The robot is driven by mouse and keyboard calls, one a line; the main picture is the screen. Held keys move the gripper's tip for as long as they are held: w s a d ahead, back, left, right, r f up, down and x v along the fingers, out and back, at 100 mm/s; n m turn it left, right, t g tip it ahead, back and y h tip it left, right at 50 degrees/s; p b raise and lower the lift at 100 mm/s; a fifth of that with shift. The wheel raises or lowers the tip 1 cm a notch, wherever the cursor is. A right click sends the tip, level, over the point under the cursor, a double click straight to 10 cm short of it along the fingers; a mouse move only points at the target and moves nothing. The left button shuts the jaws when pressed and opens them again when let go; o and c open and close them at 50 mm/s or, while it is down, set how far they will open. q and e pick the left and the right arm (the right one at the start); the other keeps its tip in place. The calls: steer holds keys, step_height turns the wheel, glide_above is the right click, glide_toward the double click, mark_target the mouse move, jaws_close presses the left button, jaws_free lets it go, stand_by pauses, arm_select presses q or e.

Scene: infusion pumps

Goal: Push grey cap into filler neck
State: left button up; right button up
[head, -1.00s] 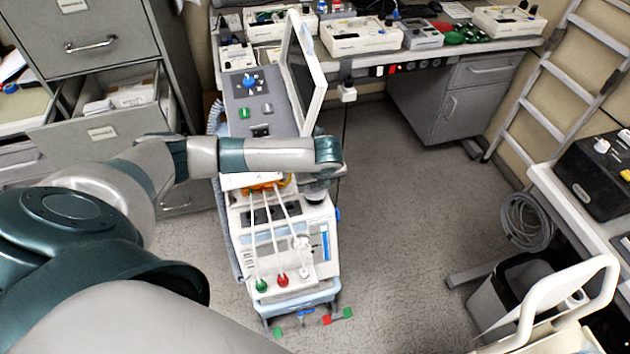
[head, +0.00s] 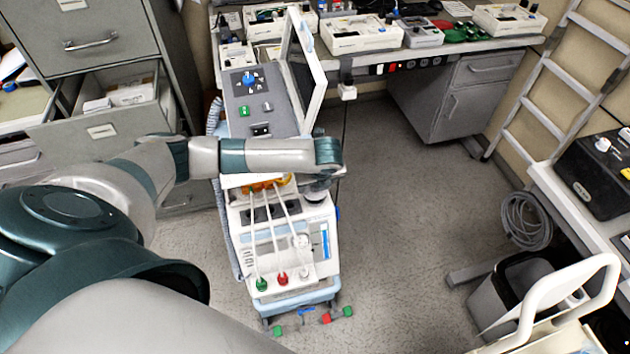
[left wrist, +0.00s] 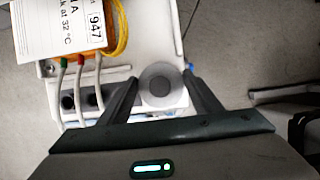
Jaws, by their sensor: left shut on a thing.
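The grey cap (left wrist: 160,72) is a round disc with a dark centre, seen from above in the left wrist view. My left gripper (left wrist: 161,80) is shut on it, one dark finger on each side. In the head view, the wrist of my left arm (head: 328,155) is over the right side of the white wheeled machine (head: 300,215), and the cap area is small and partly hidden below it. The filler neck is hidden under the cap, so I cannot tell how deep the cap sits. My right gripper is not in view.
A tilted screen (head: 303,70) and control panel (head: 255,105) rise behind my forearm. White tubes run down the machine's front. In the wrist view, a printed label (left wrist: 60,25) and yellow tubing (left wrist: 121,30) lie left of the cap. Open floor (head: 400,230) lies to the right.

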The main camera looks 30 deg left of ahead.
arm_select(q)
steer(key=shift+f, duration=1.15)
steer(key=o, duration=1.4)
steer(key=shift+r, duration=0.1)
steer(key=b+v, duration=0.3)
steer(key=v, duration=1.4)
steer(key=shift+r, duration=0.15)
